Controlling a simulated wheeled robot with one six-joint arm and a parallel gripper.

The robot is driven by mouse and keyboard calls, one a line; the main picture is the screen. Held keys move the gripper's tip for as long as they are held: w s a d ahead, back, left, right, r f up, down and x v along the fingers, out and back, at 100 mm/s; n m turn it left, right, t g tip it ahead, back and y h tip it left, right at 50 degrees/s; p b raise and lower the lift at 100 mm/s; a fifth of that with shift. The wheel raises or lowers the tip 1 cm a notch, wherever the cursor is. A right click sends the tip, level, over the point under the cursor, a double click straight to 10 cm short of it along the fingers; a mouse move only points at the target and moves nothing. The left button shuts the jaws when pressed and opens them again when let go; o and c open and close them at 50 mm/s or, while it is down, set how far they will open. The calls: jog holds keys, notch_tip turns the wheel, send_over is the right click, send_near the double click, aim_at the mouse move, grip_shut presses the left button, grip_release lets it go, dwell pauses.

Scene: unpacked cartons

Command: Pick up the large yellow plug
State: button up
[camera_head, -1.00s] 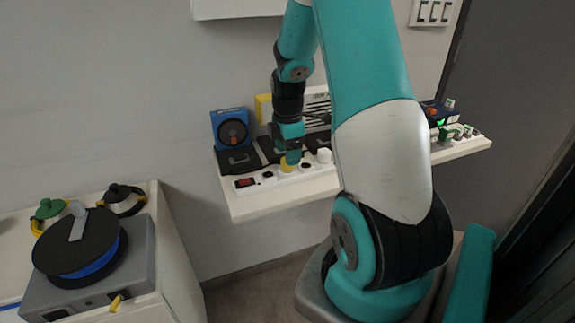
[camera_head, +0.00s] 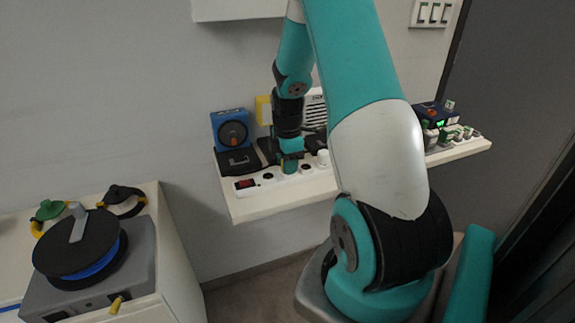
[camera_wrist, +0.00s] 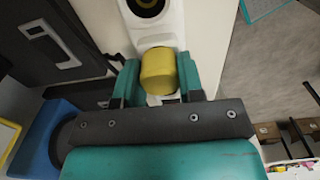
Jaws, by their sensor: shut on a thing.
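The yellow plug (camera_wrist: 158,72) sits between the two teal fingers of my gripper (camera_wrist: 157,78) in the wrist view. The gripper is shut on it, one finger on each side. In the head view my gripper (camera_head: 290,163) points down at the white power strip (camera_head: 249,189), and its fingers hide nearly all of the plug. The strip also shows in the wrist view (camera_wrist: 168,27). The plug is over the strip; I cannot tell whether it is still seated in a socket.
The strip lies on a white shelf (camera_head: 262,207). A white plug (camera_head: 323,157) stands to the right of my gripper. A black case (camera_head: 237,160) and a blue box (camera_head: 230,128) are behind left. A cable reel (camera_head: 80,245) stands on the left cabinet. Chargers (camera_head: 452,134) crowd the shelf's right end.

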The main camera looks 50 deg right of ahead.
jog(key=shift+r, duration=0.15)
notch_tip(320, 180, up, 20)
jog(key=shift+p, duration=0.35)
